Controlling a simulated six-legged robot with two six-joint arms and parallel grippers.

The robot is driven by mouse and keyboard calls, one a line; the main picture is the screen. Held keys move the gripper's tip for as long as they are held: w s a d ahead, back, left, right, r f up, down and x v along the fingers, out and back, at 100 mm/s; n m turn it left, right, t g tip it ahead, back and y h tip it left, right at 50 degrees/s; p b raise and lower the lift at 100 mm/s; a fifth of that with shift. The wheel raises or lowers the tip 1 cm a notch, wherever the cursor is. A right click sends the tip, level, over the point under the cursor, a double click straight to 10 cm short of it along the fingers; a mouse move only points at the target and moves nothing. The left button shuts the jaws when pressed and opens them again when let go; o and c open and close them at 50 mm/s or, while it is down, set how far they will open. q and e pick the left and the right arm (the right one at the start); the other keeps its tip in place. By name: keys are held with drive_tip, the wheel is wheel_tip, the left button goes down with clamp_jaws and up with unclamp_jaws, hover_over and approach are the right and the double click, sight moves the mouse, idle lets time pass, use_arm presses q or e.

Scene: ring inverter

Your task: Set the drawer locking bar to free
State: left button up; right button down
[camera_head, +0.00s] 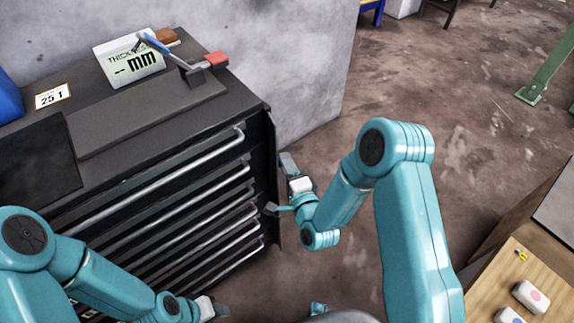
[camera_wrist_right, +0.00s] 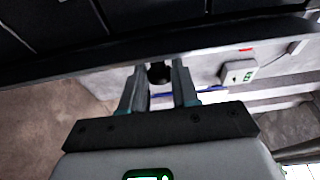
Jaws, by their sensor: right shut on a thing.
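The dark drawer locking bar (camera_head: 273,190) stands upright along the right edge of the cabinet's drawer front. In the right wrist view the bar (camera_wrist_right: 85,62) runs across the picture. My right gripper (camera_head: 276,185) is at the bar's outer side, about halfway along it. In its wrist view the fingers (camera_wrist_right: 160,85) are on either side of a small dark knob (camera_wrist_right: 160,73) at the bar, and it is shut on that knob. My left gripper (camera_head: 213,308) is low in front of the lower drawers, apart from the bar; its fingers are too small to read.
The black drawer cabinet (camera_head: 215,118) has several drawers with silver handles (camera_head: 165,178). On top are a thickness sign (camera_head: 128,62), a 25 T label (camera_head: 52,96) and a red-ended tool (camera_head: 216,59). A wooden table (camera_head: 480,292) is at lower right. The floor between is clear.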

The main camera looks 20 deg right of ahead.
drive_tip(key=shift+w+d+f+n+g+y+b, duration=0.1)
drive_tip(key=shift+w+d+n+g+y+b, duration=0.25)
drive_tip(key=shift+w+n+g+y+b, duration=1.45)
drive_tip(key=shift+w+d+r+n+g+y+b, duration=0.1)
drive_tip(key=shift+d+n+g+y+b, duration=0.3)
drive_tip(key=shift+n+g+y, duration=2.8)
drive_tip(key=shift+w+d+f+n+g+y+b, duration=0.1)
drive_tip(key=shift+w+d+n+g+y+b, duration=0.15)
drive_tip(key=shift+w+n+g+y+b, duration=1.65)
drive_tip(key=s+y+p, duration=0.1)
drive_tip(key=s+y, duration=0.1)
drive_tip(key=shift+n+y, duration=0.3)
drive_tip(key=c, duration=0.9)
unclamp_jaws()
drive_tip(key=shift+a, duration=0.1)
drive_tip(key=shift+o, duration=0.2)
